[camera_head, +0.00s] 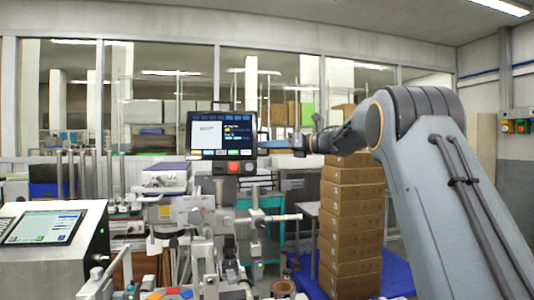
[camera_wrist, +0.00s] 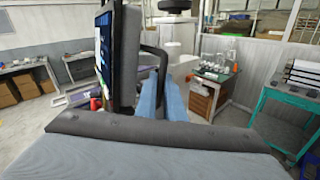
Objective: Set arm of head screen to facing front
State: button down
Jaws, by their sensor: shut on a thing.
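The head screen (camera_head: 222,132) is a black-framed monitor with a lit display, and it faces toward me in the head view. In the wrist view the head screen (camera_wrist: 121,55) is seen nearly edge-on at left of centre. A dark loop handle (camera_wrist: 164,60) stands out from its side. My gripper (camera_head: 264,145) is at the screen's right edge, reaching in from the right. In the wrist view the blue fingers of my gripper (camera_wrist: 163,92) are closed around the handle. The exact contact is partly hidden by the fingers.
A stack of brown boxes (camera_head: 351,215) stands below my arm. A machine with pale knobs and rods (camera_head: 200,215) is under the screen. A grey console with a tablet (camera_head: 42,228) is at left. A teal table (camera_wrist: 290,100) stands at right in the wrist view.

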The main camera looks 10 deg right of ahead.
jog(key=shift+w+d+b, duration=0.65)
jog(key=shift+w+d, duration=0.05)
jog(key=shift+d, duration=0.05)
jog(key=c, duration=2.2)
grip_release()
jog(key=shift+o, duration=0.2)
jog(key=shift+a, duration=0.1)
jog(key=b+v, duration=0.2)
jog(key=v, duration=0.5)
jog(key=shift+s+d, duration=0.3)
jog(key=shift+r, duration=0.1)
